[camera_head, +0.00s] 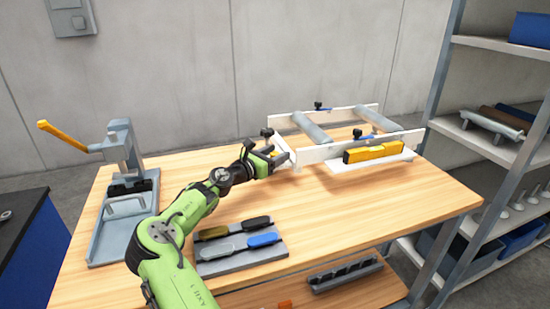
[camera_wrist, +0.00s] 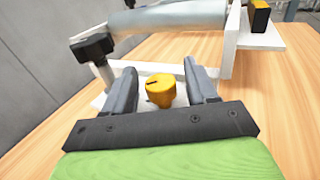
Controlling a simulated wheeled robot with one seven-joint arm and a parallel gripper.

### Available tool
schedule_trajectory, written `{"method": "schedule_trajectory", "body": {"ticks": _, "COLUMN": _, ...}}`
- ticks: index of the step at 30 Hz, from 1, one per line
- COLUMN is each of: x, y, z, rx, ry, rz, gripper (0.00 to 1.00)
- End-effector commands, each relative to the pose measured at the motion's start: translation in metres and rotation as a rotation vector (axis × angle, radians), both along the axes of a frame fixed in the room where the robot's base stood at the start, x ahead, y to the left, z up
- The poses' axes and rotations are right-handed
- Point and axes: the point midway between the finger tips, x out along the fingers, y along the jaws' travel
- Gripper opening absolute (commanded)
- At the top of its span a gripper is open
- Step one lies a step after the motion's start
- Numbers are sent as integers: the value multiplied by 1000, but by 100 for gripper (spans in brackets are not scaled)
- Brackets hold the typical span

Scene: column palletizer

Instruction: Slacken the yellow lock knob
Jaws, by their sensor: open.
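The yellow lock knob (camera_wrist: 160,91) shows in the wrist view as a short round knob with a dark slot or mark on its top face. My gripper (camera_wrist: 163,82) is open, with one grey finger on each side of the knob and a visible gap at both sides. In the head view my gripper (camera_head: 279,156) is at the near left end of the white roller frame (camera_head: 316,154).
A black knob (camera_wrist: 92,46) stands left of my fingers, near a grey roller (camera_wrist: 170,18). A yellow level (camera_head: 373,152) lies on the frame's white ledge. A lever press (camera_head: 124,150) and a tray of handles (camera_head: 243,259) are on the bench. The bench's right front is clear.

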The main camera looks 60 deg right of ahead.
Motion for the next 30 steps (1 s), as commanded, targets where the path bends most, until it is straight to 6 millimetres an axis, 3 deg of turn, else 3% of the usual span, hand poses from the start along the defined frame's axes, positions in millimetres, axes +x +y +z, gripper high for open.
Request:
{"method": "schedule_trajectory", "body": {"ticks": 7, "x": 0, "y": -1, "z": 1, "rx": 0, "ry": 0, "rz": 1, "gripper": 56}}
{"method": "schedule_trajectory", "body": {"ticks": 17, "x": 0, "y": -1, "z": 0, "rx": 0, "ry": 0, "rz": 1, "gripper": 8}}
{"method": "schedule_trajectory", "body": {"ticks": 30, "x": -1, "y": 0, "z": 2, "rx": 2, "ry": -1, "rz": 116, "gripper": 8}}
